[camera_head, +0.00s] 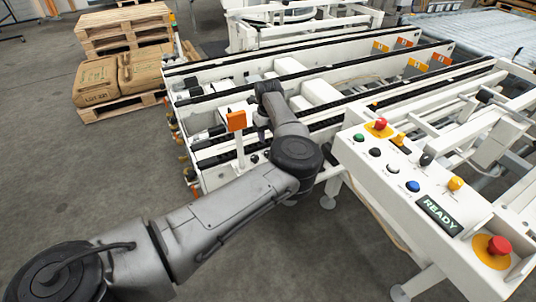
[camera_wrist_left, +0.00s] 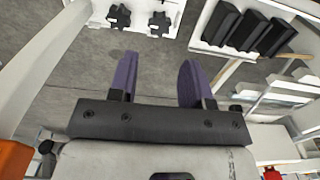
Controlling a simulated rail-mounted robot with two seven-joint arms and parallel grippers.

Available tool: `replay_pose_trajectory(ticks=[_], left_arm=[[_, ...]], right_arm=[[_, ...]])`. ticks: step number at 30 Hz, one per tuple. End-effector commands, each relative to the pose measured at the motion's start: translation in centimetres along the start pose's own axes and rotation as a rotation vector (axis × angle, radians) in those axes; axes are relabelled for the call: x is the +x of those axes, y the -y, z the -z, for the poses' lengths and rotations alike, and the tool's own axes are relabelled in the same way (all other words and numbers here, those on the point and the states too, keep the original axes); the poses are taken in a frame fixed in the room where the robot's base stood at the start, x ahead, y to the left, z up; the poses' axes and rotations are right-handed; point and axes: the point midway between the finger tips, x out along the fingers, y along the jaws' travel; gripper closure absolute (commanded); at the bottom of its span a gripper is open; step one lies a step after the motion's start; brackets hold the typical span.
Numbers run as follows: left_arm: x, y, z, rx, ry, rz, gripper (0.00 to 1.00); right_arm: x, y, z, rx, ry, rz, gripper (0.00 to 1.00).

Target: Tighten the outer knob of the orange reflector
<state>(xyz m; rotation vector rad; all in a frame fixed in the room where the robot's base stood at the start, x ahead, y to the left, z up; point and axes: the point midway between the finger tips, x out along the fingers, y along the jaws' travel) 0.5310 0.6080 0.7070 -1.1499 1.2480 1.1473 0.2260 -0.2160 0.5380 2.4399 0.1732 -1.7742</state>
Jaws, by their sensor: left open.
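The orange reflector (camera_head: 236,121) stands on a white post at the near end of the conveyor in the head view. An orange part (camera_wrist_left: 12,158) at the left edge of the wrist view may be the same reflector. Two black star-shaped knobs, a left one (camera_wrist_left: 118,16) and a right one (camera_wrist_left: 160,24), sit on a white plate at the top of the wrist view. I cannot tell which is the outer one. My left gripper (camera_wrist_left: 156,65) is open and empty, its purple fingers apart from both knobs. In the head view my arm largely hides it beside the reflector.
The white conveyor frame (camera_head: 215,180) surrounds the post. A control panel (camera_head: 400,160) with coloured buttons and a READY sign stands at the right. A pallet with sacks (camera_head: 97,82) lies at the upper left. The grey floor (camera_head: 100,170) on the left is clear.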

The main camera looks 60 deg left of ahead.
Motion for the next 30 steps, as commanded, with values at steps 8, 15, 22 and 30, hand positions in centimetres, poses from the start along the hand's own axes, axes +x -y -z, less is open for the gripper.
replay_pose_trajectory(ticks=[8,15,22,30], left_arm=[[5.4,-0.1,-0.1,-0.001,0.001,-0.001,0.55],[7.7,0.0,-0.1,0.000,0.002,0.000,0.55],[8.4,0.0,-0.1,0.000,0.002,-0.001,0.55],[8.4,0.0,-0.1,0.000,0.002,0.000,0.55]], right_arm=[[2.7,-0.1,-0.9,-0.006,0.002,-0.004,0.49],[3.8,-0.1,-1.3,-0.009,0.003,-0.007,0.49],[4.1,-0.1,-1.4,-0.008,0.003,-0.006,0.49],[4.0,0.0,-1.3,-0.004,0.002,-0.003,0.49]])
